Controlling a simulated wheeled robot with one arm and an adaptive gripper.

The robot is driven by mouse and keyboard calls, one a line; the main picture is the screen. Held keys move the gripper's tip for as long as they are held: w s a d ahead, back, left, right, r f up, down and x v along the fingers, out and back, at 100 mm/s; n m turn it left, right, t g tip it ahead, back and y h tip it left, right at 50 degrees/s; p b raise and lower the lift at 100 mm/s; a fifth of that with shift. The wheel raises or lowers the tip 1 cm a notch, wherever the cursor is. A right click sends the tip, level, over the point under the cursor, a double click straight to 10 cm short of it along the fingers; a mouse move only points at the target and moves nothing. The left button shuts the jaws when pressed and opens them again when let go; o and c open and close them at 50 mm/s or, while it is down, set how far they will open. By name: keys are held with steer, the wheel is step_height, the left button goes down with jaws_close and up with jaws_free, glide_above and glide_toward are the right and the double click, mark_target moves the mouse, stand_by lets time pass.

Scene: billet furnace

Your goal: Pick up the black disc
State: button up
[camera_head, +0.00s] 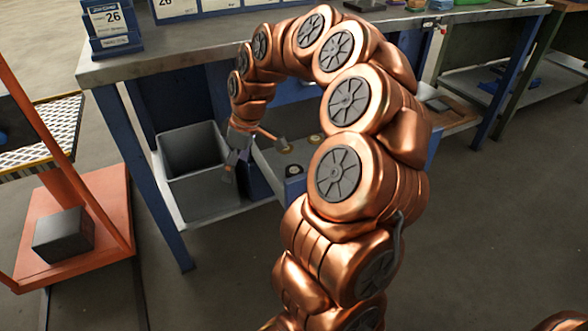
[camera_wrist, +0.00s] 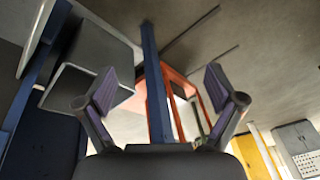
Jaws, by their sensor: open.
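My gripper (camera_head: 232,158) hangs below the bench's front edge in the head view, between a grey bin and a grey box or drawer. In the wrist view my gripper (camera_wrist: 160,88) is open, its two dark pads wide apart with nothing between them. I cannot single out a black disc for sure. Small round pieces with dark centres and tan rims show on the grey box in the head view, one at the front (camera_head: 293,170) and one farther back (camera_head: 314,138). Both are apart from my gripper. No disc shows in the wrist view.
The grey bin (camera_head: 192,178) stands on the lower shelf left of my gripper. The bench top (camera_head: 190,55) lies above, with a blue leg (camera_head: 150,185). An orange frame (camera_head: 95,205) carrying a grey block (camera_head: 63,235) stands at left. Open floor lies at right.

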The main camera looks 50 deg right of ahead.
steer(key=w+d+f, duration=0.2)
steer(key=d+f, duration=0.1)
steer(key=d, duration=0.7)
steer(key=t+h+p, duration=0.1)
glide_toward(294, 170)
steer(key=shift+w+a+f+m, duration=0.2)
steer(key=shift+f+m, duration=0.2)
steer(key=shift+f, duration=0.25)
steer(key=shift+d+b+x, duration=0.2)
steer(key=shift+b+x, duration=0.75)
steer(key=shift+x, duration=2.8)
steer(key=c, duration=1.7)
